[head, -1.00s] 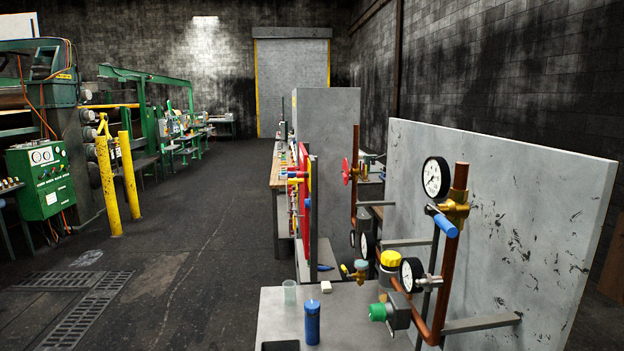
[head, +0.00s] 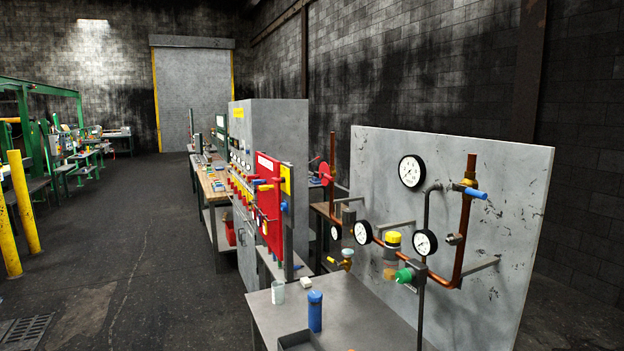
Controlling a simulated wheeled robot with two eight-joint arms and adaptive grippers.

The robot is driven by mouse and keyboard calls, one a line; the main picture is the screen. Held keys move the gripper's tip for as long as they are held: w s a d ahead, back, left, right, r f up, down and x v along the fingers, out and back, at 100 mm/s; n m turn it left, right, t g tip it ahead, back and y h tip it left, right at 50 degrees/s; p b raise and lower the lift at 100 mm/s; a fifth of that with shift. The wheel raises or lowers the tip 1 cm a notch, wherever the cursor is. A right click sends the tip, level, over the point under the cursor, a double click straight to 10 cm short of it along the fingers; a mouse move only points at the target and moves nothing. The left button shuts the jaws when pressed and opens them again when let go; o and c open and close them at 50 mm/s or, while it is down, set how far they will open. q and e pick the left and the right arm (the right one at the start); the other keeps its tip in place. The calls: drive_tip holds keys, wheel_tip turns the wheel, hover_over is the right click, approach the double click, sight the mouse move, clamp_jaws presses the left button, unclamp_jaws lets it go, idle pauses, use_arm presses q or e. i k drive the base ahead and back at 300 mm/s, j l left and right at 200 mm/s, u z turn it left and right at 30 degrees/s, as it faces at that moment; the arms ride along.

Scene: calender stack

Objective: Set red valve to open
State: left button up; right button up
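A red round valve handwheel (head: 325,173) sits on a vertical copper pipe, left of the grey panel. It is seen at an angle from some distance, so I cannot tell whether it is open or shut. A blue lever handle (head: 475,193) is on a brass valve on the right copper pipe. A green knob (head: 404,275) and a yellow-capped fitting (head: 393,238) sit on the lower pipework. Neither of my grippers is in view.
A grey bench (head: 345,318) in front carries a blue bottle (head: 315,310), a clear cup (head: 278,292) and a dark tray. A red board (head: 268,215) and a tall grey cabinet (head: 275,140) stand behind. The floor (head: 120,260) at left is clear, with yellow posts (head: 22,205) beyond.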

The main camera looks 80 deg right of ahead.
sight(325, 174)
drive_tip(key=i+z, duration=0.45)
drive_tip(key=i+j+z, duration=0.2)
drive_tip(key=i+z, duration=0.2)
drive_tip(key=i+l+z, duration=0.15)
drive_tip(key=z, duration=0.35)
drive_tip(key=i+z, duration=0.3)
drive_tip(key=z, duration=0.15)
drive_tip(key=i+j+z, duration=0.1)
drive_tip(key=i+z, duration=0.15)
drive_tip(key=z, duration=0.25)
drive_tip(key=i+j+z, duration=0.15)
drive_tip(key=z, duration=0.35)
drive_tip(key=i+j+z, duration=0.25)
drive_tip(key=z, duration=0.2)
